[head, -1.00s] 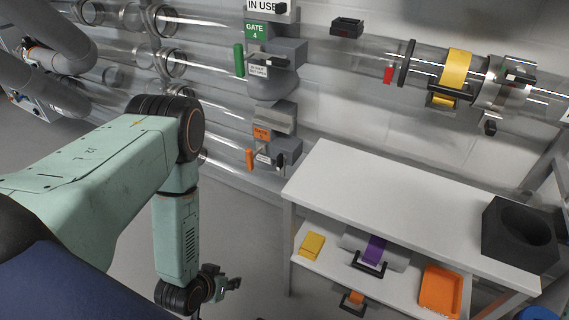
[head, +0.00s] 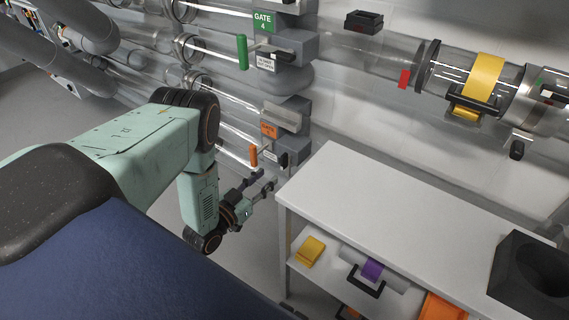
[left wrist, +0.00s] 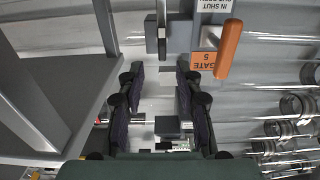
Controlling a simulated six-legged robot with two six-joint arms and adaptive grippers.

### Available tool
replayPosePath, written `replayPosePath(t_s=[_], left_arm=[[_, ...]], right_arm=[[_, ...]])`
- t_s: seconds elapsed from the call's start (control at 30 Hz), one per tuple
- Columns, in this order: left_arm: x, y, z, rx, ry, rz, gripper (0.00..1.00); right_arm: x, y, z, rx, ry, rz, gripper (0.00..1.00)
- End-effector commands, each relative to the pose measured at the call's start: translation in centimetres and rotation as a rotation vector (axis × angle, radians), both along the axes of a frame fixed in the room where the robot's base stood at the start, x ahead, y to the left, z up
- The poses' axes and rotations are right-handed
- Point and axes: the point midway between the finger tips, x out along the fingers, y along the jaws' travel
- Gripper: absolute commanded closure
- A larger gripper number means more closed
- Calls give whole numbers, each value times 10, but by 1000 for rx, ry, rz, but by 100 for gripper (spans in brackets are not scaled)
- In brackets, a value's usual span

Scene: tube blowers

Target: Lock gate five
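Gate five is the lower gate unit, with an orange label (head: 268,129) and an orange handle (head: 253,155) hanging beside it in the head view. In the left wrist view the orange handle (left wrist: 229,48) is at upper right, next to the upside-down "GATE 5" label (left wrist: 208,66). A dark latch-like part (head: 283,158) is on the gate's front; a black and grey bar (left wrist: 151,36) shows at top centre of the wrist view. My left gripper (head: 267,180) is just below the gate, fingers apart and empty. It also shows open in the wrist view (left wrist: 160,76). My right gripper is not in view.
Gate four, with a green label (head: 263,21) and green handle (head: 242,52), is above. A white-topped table (head: 390,215) stands close to the right of my gripper. A clear tube with a yellow band (head: 485,77) runs along the wall.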

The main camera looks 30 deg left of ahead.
Motion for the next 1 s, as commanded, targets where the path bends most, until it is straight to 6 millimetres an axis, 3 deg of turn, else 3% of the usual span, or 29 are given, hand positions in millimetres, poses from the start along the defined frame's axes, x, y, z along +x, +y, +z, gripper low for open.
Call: replayPosePath(t_s=[0.6, 0.93, 1.0], left_arm=[[72, -7, 0, 0, -5, 2, 65], [78, -8, 1, 0, -4, 2, 65], [78, -8, 1, 0, -4, 2, 70]], right_arm=[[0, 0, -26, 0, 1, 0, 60], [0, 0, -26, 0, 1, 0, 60], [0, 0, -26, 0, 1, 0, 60]])
